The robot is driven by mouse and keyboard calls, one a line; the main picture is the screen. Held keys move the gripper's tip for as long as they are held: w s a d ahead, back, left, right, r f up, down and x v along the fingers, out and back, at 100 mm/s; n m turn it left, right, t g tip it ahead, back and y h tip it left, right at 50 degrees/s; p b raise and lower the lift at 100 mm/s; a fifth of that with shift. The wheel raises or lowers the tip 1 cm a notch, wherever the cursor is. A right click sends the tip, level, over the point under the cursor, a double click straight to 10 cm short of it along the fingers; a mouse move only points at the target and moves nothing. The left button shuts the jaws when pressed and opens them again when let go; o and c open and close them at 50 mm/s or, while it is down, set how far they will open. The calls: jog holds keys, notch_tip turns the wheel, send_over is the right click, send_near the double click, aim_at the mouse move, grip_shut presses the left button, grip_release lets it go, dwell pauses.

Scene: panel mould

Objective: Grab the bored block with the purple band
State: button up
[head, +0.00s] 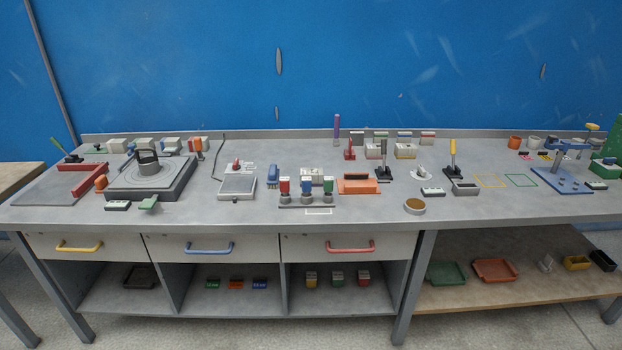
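No purple band can be made out on any block at this size. Pale blocks that may be bored stand in a row at the back left, among them one (116,145) and another (171,144); their bores and bands are too small to tell. More pale blocks with coloured tops or bands stand right of centre, including one (405,151) with a yellowish band. A pale block (312,175) sits mid-bench behind three coloured-top pieces. The only clear purple is a slim upright piece (336,123) at the back. My gripper is not in view.
The grey workbench (230,212) is crowded. A dark square machine (150,178) and red angled rail (90,180) stand left, and a blue-based fixture (562,180) right. Black-based levers (453,172) stand right of centre. The front strip is mostly clear; drawers and shelves lie below.

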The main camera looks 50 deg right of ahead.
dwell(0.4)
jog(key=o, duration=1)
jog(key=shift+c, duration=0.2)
